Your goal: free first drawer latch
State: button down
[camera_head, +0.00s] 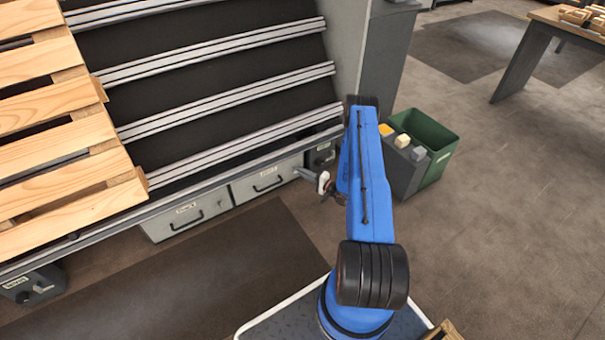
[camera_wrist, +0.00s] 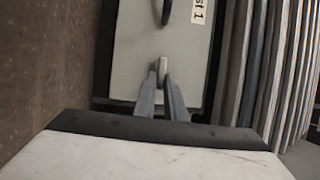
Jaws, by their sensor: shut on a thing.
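Two pale grey drawers sit under the rack in the head view, the left one (camera_head: 187,215) and the right one (camera_head: 245,187), each with a dark handle. My gripper (camera_head: 299,172) reaches to the right end of the right drawer. In the wrist view, my gripper (camera_wrist: 161,78) is shut on a small grey latch (camera_wrist: 163,64) on the drawer front (camera_wrist: 135,52). A dark handle (camera_wrist: 166,10) and a white label (camera_wrist: 198,12), partly cut off and ending in "1", show above it. Both drawers look closed. The latch itself is hidden or too small to tell in the head view.
A wooden pallet (camera_head: 70,142) lies on the sloped rack with metal rails (camera_head: 230,145) at left. A green bin (camera_head: 436,140) and a grey box (camera_head: 402,172) stand right of my arm. A table (camera_head: 570,28) is at far right. Floor at right is clear.

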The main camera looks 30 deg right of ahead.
jog(key=shift+d, duration=0.1)
jog(key=c, duration=1.8)
grip_release()
jog(key=v, duration=1.7)
jog(key=shift+s+f, duration=0.1)
jog(key=shift+s, duration=0.15)
